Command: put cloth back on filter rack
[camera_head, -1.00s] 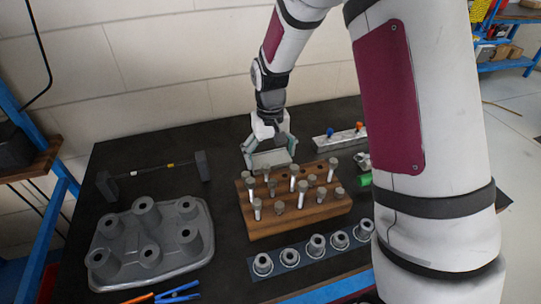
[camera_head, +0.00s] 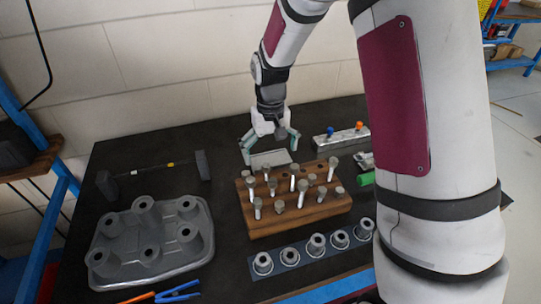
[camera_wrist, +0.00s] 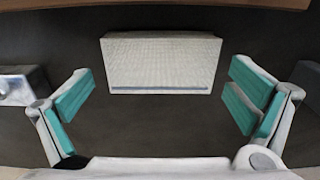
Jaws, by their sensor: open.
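A pale grey, woven-looking rectangular piece (camera_wrist: 162,62) lies on the dark bench top, with a thin blue-grey line along its near edge. It may be the cloth; I cannot tell for sure. In the head view it shows as a pale patch (camera_head: 271,158) just behind the wooden block. My gripper (camera_head: 271,146) is over it, open, its teal-padded fingers spread to either side. In the wrist view my gripper (camera_wrist: 158,103) has clear gaps between both fingers and the piece. I cannot identify a filter rack for certain.
A wooden block (camera_head: 290,222) with several upright metal pins stands close in front of my gripper. A grey moulded tray (camera_head: 150,270), a black bar with end blocks (camera_head: 150,173), a metal strip with coloured knobs (camera_head: 342,138) and a row of ringed sockets (camera_head: 289,257) surround it.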

